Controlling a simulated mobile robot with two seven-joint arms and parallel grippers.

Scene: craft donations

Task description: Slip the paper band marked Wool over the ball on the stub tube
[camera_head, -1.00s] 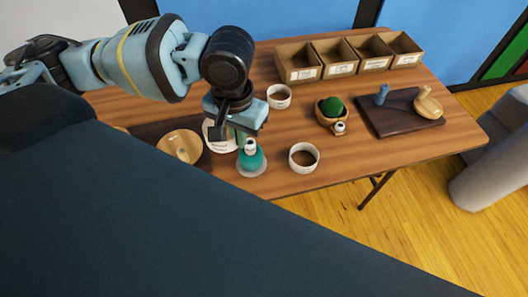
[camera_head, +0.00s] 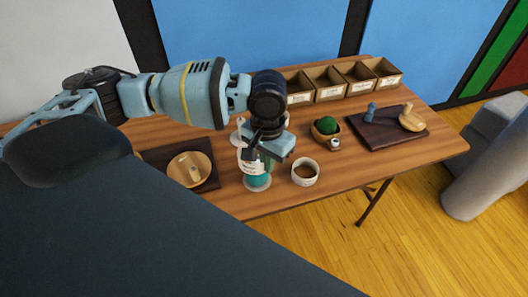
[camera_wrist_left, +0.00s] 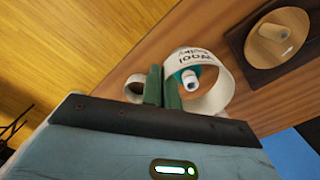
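My left gripper (camera_head: 262,158) is shut on the wall of a white paper band (camera_head: 247,163). In the left wrist view its green fingers (camera_wrist_left: 163,90) pinch the band marked Wool (camera_wrist_left: 213,96). The teal ball (camera_head: 257,182) stands low on a pale round base, partly hidden by gripper and band. In the wrist view the ball and its white stub tube (camera_wrist_left: 190,80) show inside the band's opening, off its middle. The band's lower edge appears close to the ball's top; I cannot tell whether it encircles it. My right gripper is not in view.
Another white band (camera_head: 304,173) stands right of the ball. A wooden dish (camera_head: 190,168) sits on a dark mat to the left. A bowl with a green ball (camera_head: 326,126), a dark board (camera_head: 385,133) and labelled boxes (camera_head: 328,93) stand farther right and back.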

